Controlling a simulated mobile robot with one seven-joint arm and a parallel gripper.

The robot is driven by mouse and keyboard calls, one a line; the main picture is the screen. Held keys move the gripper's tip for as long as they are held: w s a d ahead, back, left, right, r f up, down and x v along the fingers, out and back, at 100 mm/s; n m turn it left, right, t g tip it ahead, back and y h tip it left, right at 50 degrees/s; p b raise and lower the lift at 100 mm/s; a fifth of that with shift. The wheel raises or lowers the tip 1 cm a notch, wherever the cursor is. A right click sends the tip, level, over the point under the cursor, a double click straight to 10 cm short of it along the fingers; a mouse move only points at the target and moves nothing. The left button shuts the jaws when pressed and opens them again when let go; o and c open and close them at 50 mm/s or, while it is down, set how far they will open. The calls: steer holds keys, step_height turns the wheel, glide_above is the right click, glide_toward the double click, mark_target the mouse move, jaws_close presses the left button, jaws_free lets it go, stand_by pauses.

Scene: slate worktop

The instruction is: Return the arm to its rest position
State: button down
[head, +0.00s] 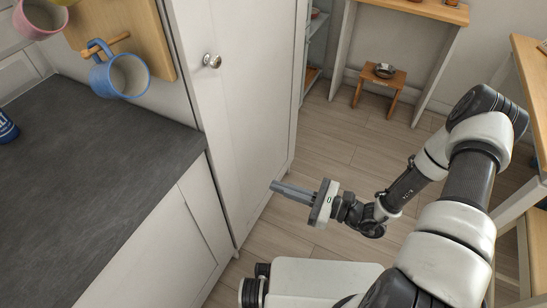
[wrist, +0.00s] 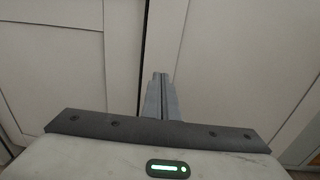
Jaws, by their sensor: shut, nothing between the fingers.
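My gripper (head: 278,187) is at the middle of the head view, in front of the lower part of a tall white cabinet door. Its grey fingers point left toward the white cupboard fronts. In the wrist view my gripper (wrist: 160,78) shows its two fingers side by side and touching, with nothing between them. Pale cupboard panels (wrist: 225,50) with a dark gap between them lie beyond the fingertips. My arm reaches in from the right of the head view, bent at the elbow.
A slate worktop (head: 85,185) is at the left, with a blue bottle (head: 6,128) at its edge. A blue mug (head: 121,76) hangs from a wooden rack (head: 135,30). The tall cabinet (head: 245,90) stands close by. A small stool (head: 379,88) is at the back; wooden floor (head: 330,130) is open between.

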steer(key=shift+d, duration=0.1)
steer(key=s+d+r+n+h, duration=0.45)
steer(key=r+n+h, duration=0.2)
steer(key=r, duration=0.45)
steer(key=s+d+r+n+h, duration=0.3)
steer(key=d+r+n+h, duration=0.25)
steer(key=r+n, duration=0.35)
steer(key=s+d+r+n+h, duration=0.4)
steer(key=d+r+n+h, duration=0.15)
steer(key=r, duration=0.65)
step_height(320, 180, up, 22)
steer(key=p, duration=2.1)
steer(key=shift+d+n, duration=0.15)
steer(key=shift+n, duration=0.15)
